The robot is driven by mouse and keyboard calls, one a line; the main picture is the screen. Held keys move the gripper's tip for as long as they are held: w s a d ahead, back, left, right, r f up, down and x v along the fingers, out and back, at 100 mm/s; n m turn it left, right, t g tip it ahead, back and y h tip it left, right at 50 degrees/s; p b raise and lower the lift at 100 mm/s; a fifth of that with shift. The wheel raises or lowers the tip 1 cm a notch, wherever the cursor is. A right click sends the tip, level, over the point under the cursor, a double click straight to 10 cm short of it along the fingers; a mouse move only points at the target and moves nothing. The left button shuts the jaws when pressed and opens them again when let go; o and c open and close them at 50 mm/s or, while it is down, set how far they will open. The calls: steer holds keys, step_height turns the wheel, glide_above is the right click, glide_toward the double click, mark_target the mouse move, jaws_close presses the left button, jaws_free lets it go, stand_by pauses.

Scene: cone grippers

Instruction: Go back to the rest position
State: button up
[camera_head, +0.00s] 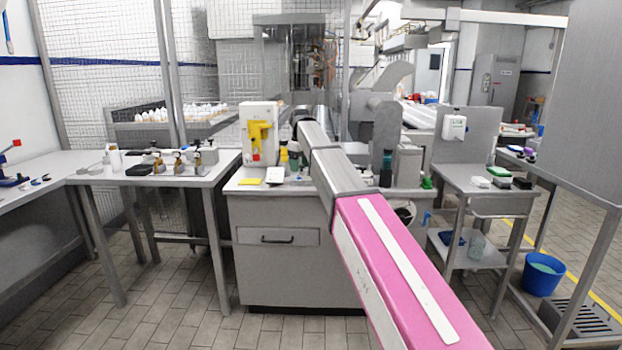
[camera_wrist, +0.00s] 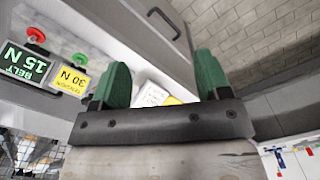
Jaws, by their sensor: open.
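My gripper (camera_wrist: 160,80) shows in the wrist view with its two green fingers spread wide apart. Nothing is held between them. In the head view my pink and grey arm reaches forward over the grey cabinet (camera_head: 275,275); I cannot clearly make out the gripper there. Between the fingers in the wrist view, a white card (camera_wrist: 151,95) and a yellow pad (camera_wrist: 173,101) lie on the cabinet top. They show in the head view too, the white card (camera_head: 275,176) right of the yellow pad (camera_head: 250,181).
Labels reading BELT 15 N (camera_wrist: 24,64) and 30 N (camera_wrist: 70,82) are close to the left finger. A yellow and white device (camera_head: 259,135) stands on the cabinet. Workbenches flank it left (camera_head: 150,180) and right (camera_head: 465,180). A blue bucket (camera_head: 542,273) stands at the right.

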steer(key=s+d+f+m, duration=0.2)
steer(key=s+d+f, duration=0.25)
steer(key=f, duration=0.35)
steer(key=s+d+f+m, duration=0.1)
steer(key=s+d+f, duration=0.35)
steer(key=f, duration=0.35)
steer(key=s+d+f+m, duration=0.2)
steer(key=s+d+f, duration=0.25)
steer(key=f, duration=0.35)
steer(key=s+d+f+m, duration=0.3)
steer(key=s+f, duration=0.4)
steer(key=s, duration=0.3)
steer(key=s+d+f+m, duration=0.2)
steer(key=s+d+f, duration=0.4)
steer(key=s, duration=0.4)
steer(key=shift+d+f+m, duration=0.2)
steer(key=shift+f+m, duration=0.2)
steer(key=shift+f, duration=0.25)
steer(key=shift+s, duration=0.1)
steer(key=shift+c, duration=0.3)
